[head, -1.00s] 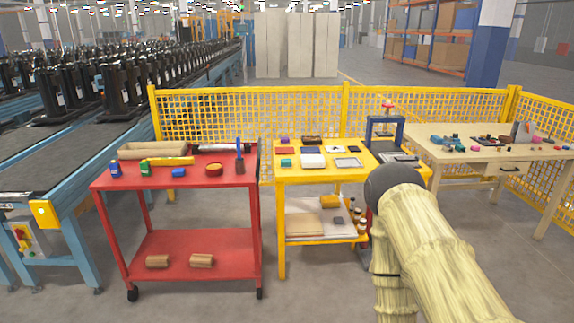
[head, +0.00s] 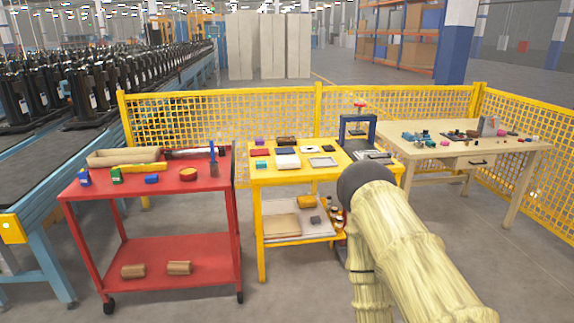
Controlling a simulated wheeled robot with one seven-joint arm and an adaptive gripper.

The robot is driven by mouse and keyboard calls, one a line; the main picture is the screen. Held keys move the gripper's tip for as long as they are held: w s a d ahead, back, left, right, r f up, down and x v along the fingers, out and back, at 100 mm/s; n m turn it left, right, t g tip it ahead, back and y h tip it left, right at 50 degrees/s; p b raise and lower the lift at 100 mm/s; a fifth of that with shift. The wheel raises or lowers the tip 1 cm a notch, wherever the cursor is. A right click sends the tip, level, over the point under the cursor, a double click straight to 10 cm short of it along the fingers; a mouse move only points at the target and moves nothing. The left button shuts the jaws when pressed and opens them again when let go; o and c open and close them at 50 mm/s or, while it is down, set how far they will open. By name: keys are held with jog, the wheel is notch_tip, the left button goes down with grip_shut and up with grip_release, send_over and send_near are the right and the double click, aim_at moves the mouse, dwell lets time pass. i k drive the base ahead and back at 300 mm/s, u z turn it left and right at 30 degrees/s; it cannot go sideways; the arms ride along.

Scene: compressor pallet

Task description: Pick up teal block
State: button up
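A small teal block (head: 261,164) lies near the left edge of the yellow table's top, in front of a purple block (head: 260,141) and left of a white box (head: 286,161). Teal pieces (head: 407,136) also lie on the beige workbench at the right; their shapes are too small to tell. My arm, pale with a dark rounded joint, rises at the lower right in front of the yellow table's right side. My gripper is not in view.
The yellow table (head: 299,179) also holds trays and a blue press (head: 357,132). A red cart (head: 144,196) stands left of it, the beige workbench (head: 505,157) right. Yellow mesh fencing (head: 260,108) runs behind. Open grey floor lies in front.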

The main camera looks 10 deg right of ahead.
aim_at(260, 164)
jog(key=z, duration=0.65)
jog(key=i, duration=1.85)
jog(key=u, duration=0.8)
